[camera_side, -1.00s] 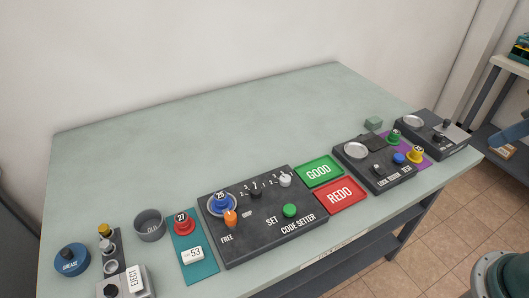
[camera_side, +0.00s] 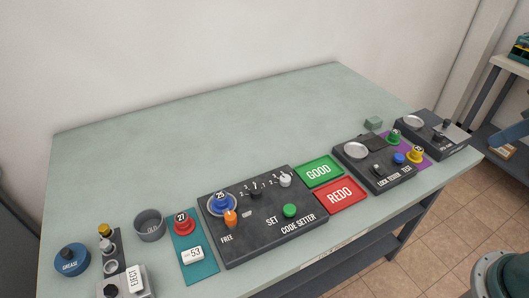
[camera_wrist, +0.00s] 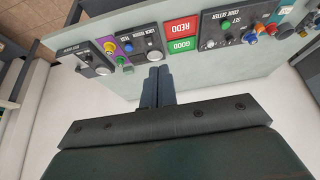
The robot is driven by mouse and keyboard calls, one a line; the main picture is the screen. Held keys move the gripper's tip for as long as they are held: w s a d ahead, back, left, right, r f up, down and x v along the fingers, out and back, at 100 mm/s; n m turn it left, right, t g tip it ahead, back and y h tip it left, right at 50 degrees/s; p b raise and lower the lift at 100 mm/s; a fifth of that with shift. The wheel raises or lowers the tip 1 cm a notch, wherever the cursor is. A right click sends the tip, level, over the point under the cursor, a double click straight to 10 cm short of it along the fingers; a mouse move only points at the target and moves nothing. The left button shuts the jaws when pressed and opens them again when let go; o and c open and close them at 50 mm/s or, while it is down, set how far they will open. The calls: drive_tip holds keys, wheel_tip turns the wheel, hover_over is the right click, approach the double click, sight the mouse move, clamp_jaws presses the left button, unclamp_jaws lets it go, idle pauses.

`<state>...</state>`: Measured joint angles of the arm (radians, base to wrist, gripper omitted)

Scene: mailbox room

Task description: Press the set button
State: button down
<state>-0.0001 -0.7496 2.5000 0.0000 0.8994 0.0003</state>
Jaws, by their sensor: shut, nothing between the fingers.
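The code setter (camera_side: 262,236) is a dark box on the table in the side view, with a green round button (camera_side: 290,210) right of its "SET" label. It carries a blue dial marked 25 (camera_side: 221,203), an orange lever (camera_side: 230,218) and small sliders. In the wrist view the code setter (camera_wrist: 207,42) is upside down at the upper right, with its green button (camera_wrist: 226,24) showing. My gripper (camera_wrist: 158,72) is shut and empty in the wrist view, below and left of the code setter, apart from it.
A green GOOD pad (camera_side: 319,171) and a red REDO pad (camera_side: 340,196) lie right of the code setter. A lock tester box (camera_side: 377,182) stands beyond them. A teal tray (camera_side: 207,268) with a red piece 27 (camera_side: 182,223) is to the left. The table's back is clear.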

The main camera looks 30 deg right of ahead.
drive_tip(key=shift+w, duration=0.1)
drive_tip(key=m+t+y, duration=0.2)
drive_tip(key=y, duration=0.3)
hover_over(294, 210)
wheel_tip(294, 210, down, 16)
drive_tip(key=shift+f, duration=0.25)
drive_tip(key=shift+f, duration=0.15)
drive_tip(key=shift+f, duration=4.25)
drive_tip(key=shift+f, duration=0.1)
drive_tip(key=shift+f, duration=0.3)
